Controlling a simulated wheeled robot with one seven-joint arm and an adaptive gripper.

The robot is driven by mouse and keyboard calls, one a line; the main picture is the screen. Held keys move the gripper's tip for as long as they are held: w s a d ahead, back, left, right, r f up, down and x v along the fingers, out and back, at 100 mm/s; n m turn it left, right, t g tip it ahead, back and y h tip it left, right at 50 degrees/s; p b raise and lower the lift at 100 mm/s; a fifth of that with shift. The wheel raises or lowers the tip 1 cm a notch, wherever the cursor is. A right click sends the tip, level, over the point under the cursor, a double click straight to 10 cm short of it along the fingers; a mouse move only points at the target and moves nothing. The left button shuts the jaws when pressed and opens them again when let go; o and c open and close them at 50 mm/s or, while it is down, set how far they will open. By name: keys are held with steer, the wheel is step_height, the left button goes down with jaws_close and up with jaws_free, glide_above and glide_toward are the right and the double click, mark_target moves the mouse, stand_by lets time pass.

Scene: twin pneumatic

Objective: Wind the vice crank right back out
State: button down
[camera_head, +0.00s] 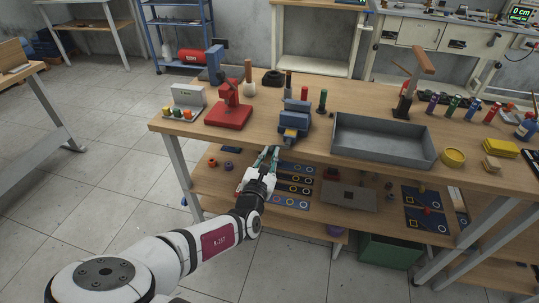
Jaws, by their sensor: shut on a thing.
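The blue vice (295,117) sits at the front edge of the workbench, left of the grey tray. A yellowish part shows low on its front, at the bench edge. My gripper (270,155) is just in front of and below the vice, past the bench's front edge. Its fingers are shut on the vice crank, which they mostly hide. The crank's exact angle is too small to tell.
A red press (229,110) stands on the bench left of the vice. A grey tray (383,140) lies to its right. A lower shelf (225,187) with dark strips and small parts is below my gripper. Open floor lies to the left.

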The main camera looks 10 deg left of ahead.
steer(key=shift+f+n, duration=0.25)
steer(key=shift+n, duration=0.25)
steer(key=c, duration=1.6)
jaws_free()
steer(key=shift+r, duration=0.15)
